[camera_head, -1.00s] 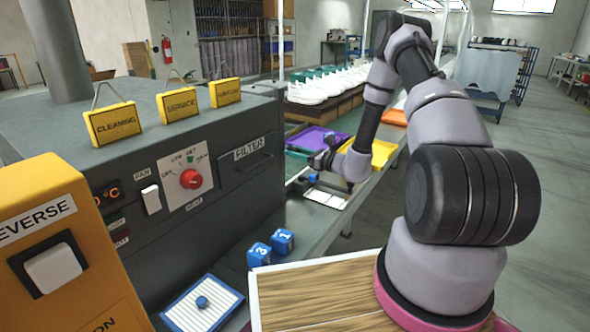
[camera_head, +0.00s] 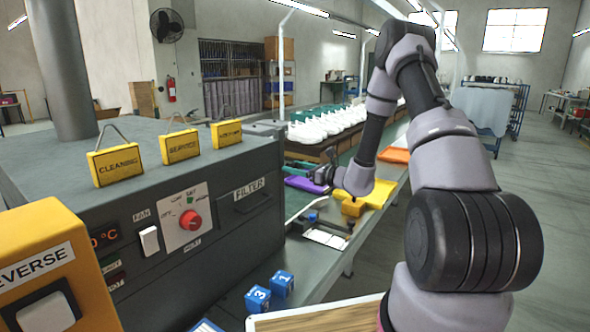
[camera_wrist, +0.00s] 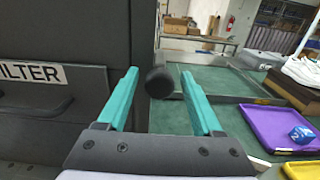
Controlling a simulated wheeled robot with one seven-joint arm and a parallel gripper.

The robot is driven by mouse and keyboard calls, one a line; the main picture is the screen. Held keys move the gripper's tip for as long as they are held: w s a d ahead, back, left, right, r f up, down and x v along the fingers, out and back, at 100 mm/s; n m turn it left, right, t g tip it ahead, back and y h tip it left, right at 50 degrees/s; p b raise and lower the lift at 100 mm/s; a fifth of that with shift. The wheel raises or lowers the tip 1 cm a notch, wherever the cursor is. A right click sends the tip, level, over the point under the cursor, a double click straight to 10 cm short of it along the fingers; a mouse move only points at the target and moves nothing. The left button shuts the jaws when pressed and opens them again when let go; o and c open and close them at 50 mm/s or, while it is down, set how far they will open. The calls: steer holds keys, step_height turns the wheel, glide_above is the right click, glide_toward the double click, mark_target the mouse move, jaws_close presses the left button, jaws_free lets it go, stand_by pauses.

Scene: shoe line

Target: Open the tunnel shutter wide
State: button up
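The tunnel is the dark grey machine (camera_head: 230,235) with a FILTER drawer on its side. In the wrist view a dark upright panel (camera_wrist: 143,45) stands at the machine's end, possibly the shutter, seen nearly edge-on. A round black knob (camera_wrist: 160,82) shows beside it, between the lines of my teal fingers. My gripper (camera_wrist: 160,75) is open, its fingers on either side of the knob in the picture. Contact or depth cannot be told. In the head view my gripper (camera_head: 318,174) is small, off the machine's far end, above the line. The shutter is not clearly visible there.
A purple tray (camera_head: 303,184) and a yellow tray (camera_head: 378,192) lie near my gripper. White shoes (camera_head: 325,128) stand in rows beyond. Blue numbered cubes (camera_head: 270,290) sit by the machine's side. Yellow tags (camera_head: 180,146) stand on its top. Open floor lies at right.

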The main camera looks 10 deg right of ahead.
stand_by(0.3)
steer(key=v, duration=1)
steer(key=shift+s+d, duration=0.25)
steer(key=shift+s, duration=0.05)
steer(key=shift+r, duration=0.1)
